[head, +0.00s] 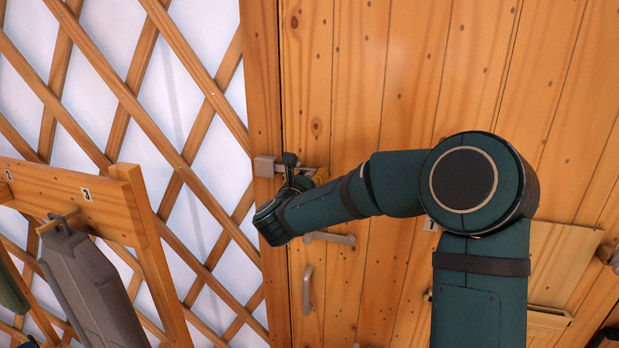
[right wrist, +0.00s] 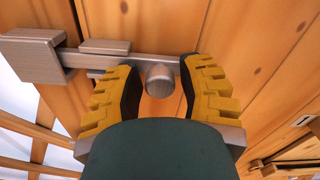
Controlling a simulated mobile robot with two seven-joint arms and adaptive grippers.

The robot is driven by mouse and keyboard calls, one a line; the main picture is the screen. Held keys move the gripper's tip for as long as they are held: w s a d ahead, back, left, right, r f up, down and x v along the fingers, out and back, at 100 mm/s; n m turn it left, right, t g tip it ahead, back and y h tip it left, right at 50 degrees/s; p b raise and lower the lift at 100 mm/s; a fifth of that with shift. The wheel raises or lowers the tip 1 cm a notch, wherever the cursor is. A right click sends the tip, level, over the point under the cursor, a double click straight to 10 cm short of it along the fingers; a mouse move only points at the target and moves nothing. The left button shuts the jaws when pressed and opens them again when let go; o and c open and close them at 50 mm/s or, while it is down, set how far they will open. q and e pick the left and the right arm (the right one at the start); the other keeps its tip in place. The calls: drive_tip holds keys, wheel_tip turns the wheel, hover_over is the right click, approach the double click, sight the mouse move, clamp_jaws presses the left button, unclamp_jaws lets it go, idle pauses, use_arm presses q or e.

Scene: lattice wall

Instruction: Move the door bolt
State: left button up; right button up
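The door bolt (right wrist: 160,80) is a grey metal bar with a round knob on the wooden door. In the right wrist view its bar runs left into a square metal keeper (right wrist: 32,56). In the head view the keeper (head: 264,166) sits on the door frame, and part of the bolt is hidden behind my gripper. My right gripper (right wrist: 160,85) has yellow, dark-lined fingers on either side of the knob, with small gaps showing, so it looks open around it. In the head view the right gripper (head: 305,175) is at the bolt, partly hidden by its own wrist. My left gripper is out of view.
The plank door (head: 350,90) fills the right side. Door handles (head: 308,290) sit below the bolt. A lattice wall (head: 125,95) is on the left, with a wooden rack (head: 90,195) holding a grey hanging object (head: 95,285) in front. A wooden panel (head: 560,265) is at the lower right.

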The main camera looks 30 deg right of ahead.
clamp_jaws()
drive_tip(key=s+d+b, duration=0.2)
drive_tip(key=s+b, duration=0.1)
drive_tip(key=shift+d, duration=0.25)
drive_tip(key=shift+s+d+b, duration=0.35)
drive_tip(key=shift+o, duration=1)
unclamp_jaws()
drive_tip(key=o, duration=0.3)
drive_tip(key=shift+s+d, duration=0.1)
